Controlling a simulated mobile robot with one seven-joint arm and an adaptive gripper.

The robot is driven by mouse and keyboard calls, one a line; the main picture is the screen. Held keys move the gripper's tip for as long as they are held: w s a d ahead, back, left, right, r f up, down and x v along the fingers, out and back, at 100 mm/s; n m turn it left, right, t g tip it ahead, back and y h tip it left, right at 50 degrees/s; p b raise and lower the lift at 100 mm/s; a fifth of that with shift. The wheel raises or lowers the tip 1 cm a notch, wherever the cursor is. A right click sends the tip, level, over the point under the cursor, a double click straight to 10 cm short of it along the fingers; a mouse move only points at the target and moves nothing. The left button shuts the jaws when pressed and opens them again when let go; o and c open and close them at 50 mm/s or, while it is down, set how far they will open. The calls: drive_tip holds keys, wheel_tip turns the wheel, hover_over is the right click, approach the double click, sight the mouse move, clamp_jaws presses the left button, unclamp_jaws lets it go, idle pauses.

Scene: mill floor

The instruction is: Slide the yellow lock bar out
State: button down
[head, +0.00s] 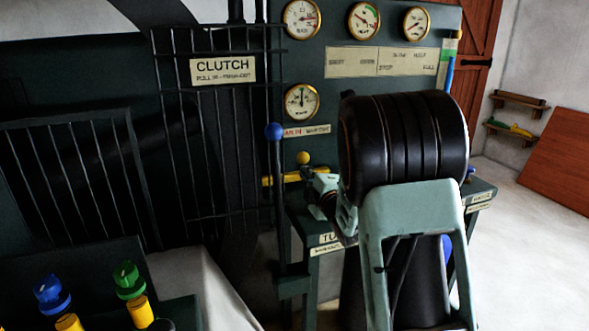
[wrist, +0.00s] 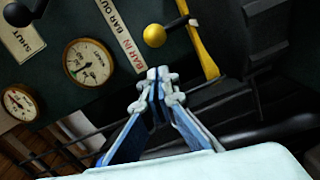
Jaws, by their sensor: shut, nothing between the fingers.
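The yellow lock bar (head: 267,181) lies level on the dark panel in the head view, with a round yellow knob (head: 303,158) just above it. In the wrist view the bar (wrist: 202,48) runs slanting at the top right, and the knob (wrist: 154,35) is left of it. My gripper (wrist: 158,76) is shut and empty, its tips a short way below the knob in the picture, apart from it. In the head view my gripper (head: 318,180) is right of the bar, partly hidden by my arm. A "BAR IN / BAR OUT" label (wrist: 122,37) is beside the knob.
A tall lever with a blue knob (head: 274,131) stands before the panel, left of the yellow knob. A barred guard with a CLUTCH sign (head: 222,70) is further left. Gauges (head: 301,101) sit above. In the wrist view, a dark block (wrist: 263,30) is right of the bar.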

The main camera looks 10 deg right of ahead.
idle(0.3)
drive_tip(key=w+a, duration=0.1)
drive_tip(key=w, duration=0.8)
drive_tip(key=shift+w+a+f+b, duration=0.25)
drive_tip(key=shift+w+b, duration=0.05)
drive_tip(key=shift+w, duration=0.1)
drive_tip(key=w+d+b, duration=0.1)
drive_tip(key=d, duration=0.6)
drive_tip(key=shift+w+d, duration=0.2)
drive_tip(key=shift+d, duration=0.1)
drive_tip(key=shift+s+d, duration=0.1)
drive_tip(key=shift+d, duration=0.05)
